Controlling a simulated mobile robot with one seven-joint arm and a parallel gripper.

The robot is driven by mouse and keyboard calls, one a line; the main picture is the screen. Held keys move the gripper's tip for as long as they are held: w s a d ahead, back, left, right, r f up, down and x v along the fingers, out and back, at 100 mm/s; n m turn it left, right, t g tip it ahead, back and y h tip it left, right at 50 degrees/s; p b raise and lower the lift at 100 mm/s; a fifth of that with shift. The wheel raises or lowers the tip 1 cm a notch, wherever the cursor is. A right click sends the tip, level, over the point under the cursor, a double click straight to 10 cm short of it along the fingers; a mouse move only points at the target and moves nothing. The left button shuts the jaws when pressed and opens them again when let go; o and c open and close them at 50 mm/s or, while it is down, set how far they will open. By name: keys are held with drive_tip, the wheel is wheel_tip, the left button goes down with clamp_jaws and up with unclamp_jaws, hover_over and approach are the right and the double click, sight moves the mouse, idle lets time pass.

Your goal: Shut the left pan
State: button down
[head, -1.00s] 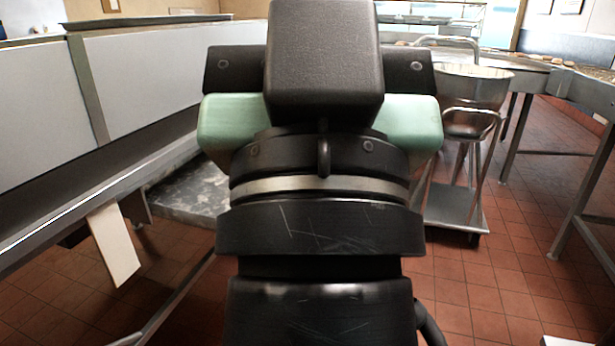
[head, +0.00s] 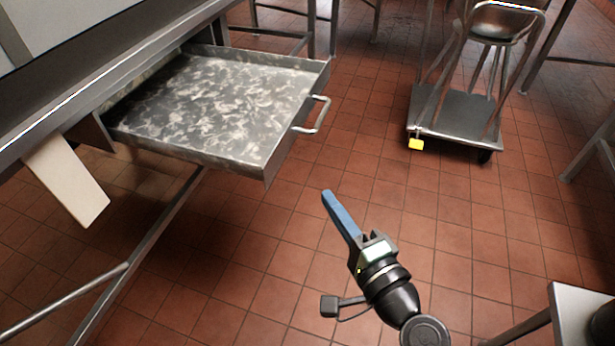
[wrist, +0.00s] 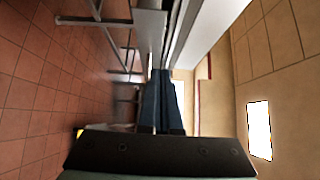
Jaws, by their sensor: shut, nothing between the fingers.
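The pan (head: 118,129) is a shallow grey metal tray with a mottled inside, pulled out from under the counter at the upper left in the head view. It is the only such pan I can make out. Its bar handle (head: 318,115) stands out from its right-hand front. My gripper (head: 327,194) has blue fingers, shut and empty, pointing up and left in the picture. It is below and right of the handle, apart from it. The fingers (wrist: 162,78) also show in the wrist view, where I cannot clearly pick out the pan.
A long steel counter (head: 125,65) runs along the left, with a pale panel (head: 65,180) hanging below and slanted legs under it. A steel trolley (head: 455,118) stands at the upper right. Tiled floor (head: 370,140) lies open between pan and trolley.

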drive_tip(key=b, duration=0.2)
approach(277, 149)
drive_tip(key=w+d, duration=0.1)
drive_tip(key=w, duration=0.2)
drive_tip(key=w+a, duration=0.1)
drive_tip(key=a, duration=0.1)
drive_tip(key=shift+w+a+b, duration=0.35)
drive_tip(key=shift+w+b, duration=0.05)
drive_tip(key=shift+w+a+r, duration=0.1)
drive_tip(key=shift+w+a, duration=0.05)
drive_tip(key=shift+a, duration=0.35)
